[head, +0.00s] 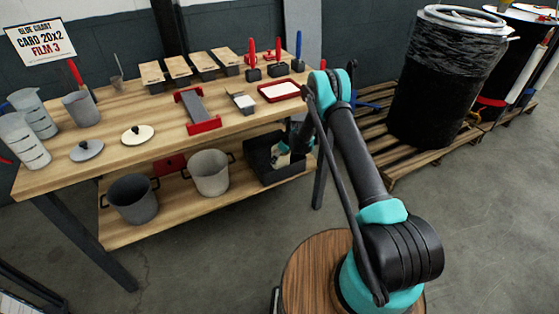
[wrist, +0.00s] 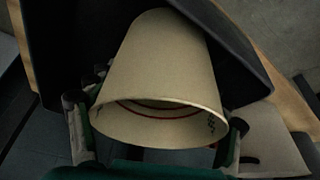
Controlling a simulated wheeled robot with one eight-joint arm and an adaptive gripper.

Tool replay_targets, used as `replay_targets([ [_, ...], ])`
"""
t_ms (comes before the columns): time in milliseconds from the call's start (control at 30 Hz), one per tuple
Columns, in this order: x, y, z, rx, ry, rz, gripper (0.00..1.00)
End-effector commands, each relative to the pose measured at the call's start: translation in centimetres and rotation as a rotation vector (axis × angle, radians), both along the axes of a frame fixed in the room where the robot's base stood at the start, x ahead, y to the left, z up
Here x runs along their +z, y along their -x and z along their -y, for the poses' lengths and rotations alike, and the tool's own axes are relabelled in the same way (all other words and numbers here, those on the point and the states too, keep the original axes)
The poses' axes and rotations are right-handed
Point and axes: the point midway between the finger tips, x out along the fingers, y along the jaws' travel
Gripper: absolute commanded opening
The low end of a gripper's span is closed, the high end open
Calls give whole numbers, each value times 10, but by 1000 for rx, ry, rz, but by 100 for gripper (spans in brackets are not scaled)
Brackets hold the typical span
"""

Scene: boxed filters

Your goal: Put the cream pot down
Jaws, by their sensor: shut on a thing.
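The black crate (wrist: 235,45) surrounds the pot's far end in the wrist view. In the head view the crate (head: 262,174) stands on the lower shelf, and a small part of the pot (head: 283,160) shows at it beside my gripper (head: 296,148). Whether the pot touches the crate's floor is hidden.
A grey pot (head: 133,198) and a pale handled pot (head: 210,172) stand left of the crate on the lower shelf (head: 180,215). The tabletop (head: 175,112) above holds jugs, lids, boxes and a red tray (head: 280,91). A pallet with a black drum (head: 440,85) is right.

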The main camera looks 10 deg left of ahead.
Motion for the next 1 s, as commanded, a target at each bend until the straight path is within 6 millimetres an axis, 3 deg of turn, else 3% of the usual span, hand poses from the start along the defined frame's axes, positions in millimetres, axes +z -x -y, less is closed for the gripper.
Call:
replay_targets([
  [133,-15,0,0,0,0,0,20],
  [933,-27,0,0,0,0,0,20],
  [967,-27,0,0,0,0,0,80],
  [1000,-27,0,0,0,0,0,84],
])
